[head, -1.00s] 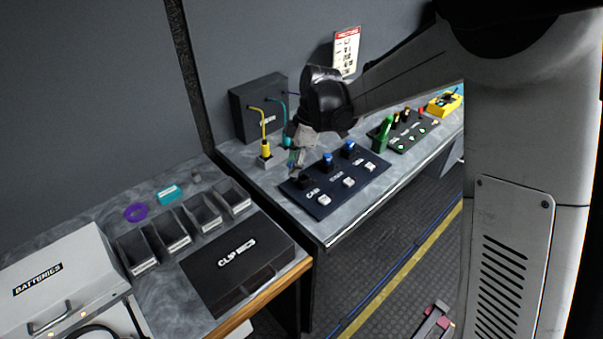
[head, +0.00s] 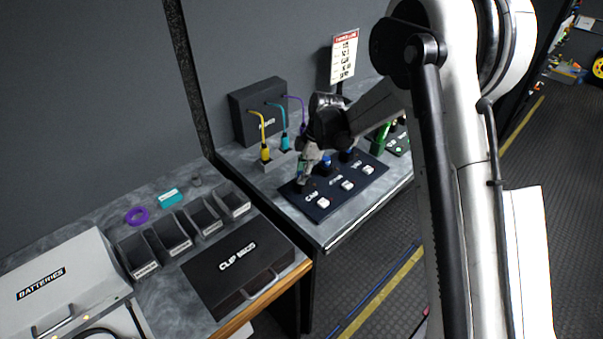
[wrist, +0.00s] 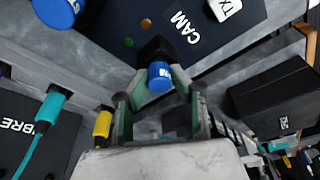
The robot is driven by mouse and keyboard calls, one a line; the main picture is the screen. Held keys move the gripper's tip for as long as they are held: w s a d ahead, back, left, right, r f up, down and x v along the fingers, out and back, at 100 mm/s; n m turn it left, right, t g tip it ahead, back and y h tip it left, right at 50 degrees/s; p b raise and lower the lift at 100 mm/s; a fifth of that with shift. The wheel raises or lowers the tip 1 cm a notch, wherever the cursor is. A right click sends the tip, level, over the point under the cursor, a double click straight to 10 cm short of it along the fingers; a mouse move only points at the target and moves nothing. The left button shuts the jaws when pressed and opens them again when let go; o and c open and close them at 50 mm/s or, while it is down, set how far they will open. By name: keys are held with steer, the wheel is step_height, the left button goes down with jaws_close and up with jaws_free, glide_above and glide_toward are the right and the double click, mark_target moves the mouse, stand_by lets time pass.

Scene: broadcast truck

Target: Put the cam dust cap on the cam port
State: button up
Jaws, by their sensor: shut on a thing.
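The cam dust cap (wrist: 160,80) is a blue cylinder between my fingertips in the wrist view. My gripper (wrist: 155,92) is shut on it, with a greenish finger on either side. The black cam port (wrist: 155,50) stands beside the CAM lettering on the dark panel, directly beyond the cap and in line with it. Cap and port look touching or nearly so; I cannot tell whether the cap is seated. In the head view my gripper (head: 303,180) is low over the CAM end of the panel (head: 322,208), and my fingers mostly hide cap and port.
Other blue caps (head: 326,164) sit on the panel's neighbouring ports, close to my wrist. White switches (head: 323,202) line its front. Yellow (head: 265,152) and teal (head: 285,142) plugs stand behind on the left. Open bins (head: 170,235) and a dark case (head: 235,262) occupy the nearer bench.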

steer(key=shift+f, duration=0.2)
steer(key=o, duration=0.8)
steer(key=shift+r, duration=0.1)
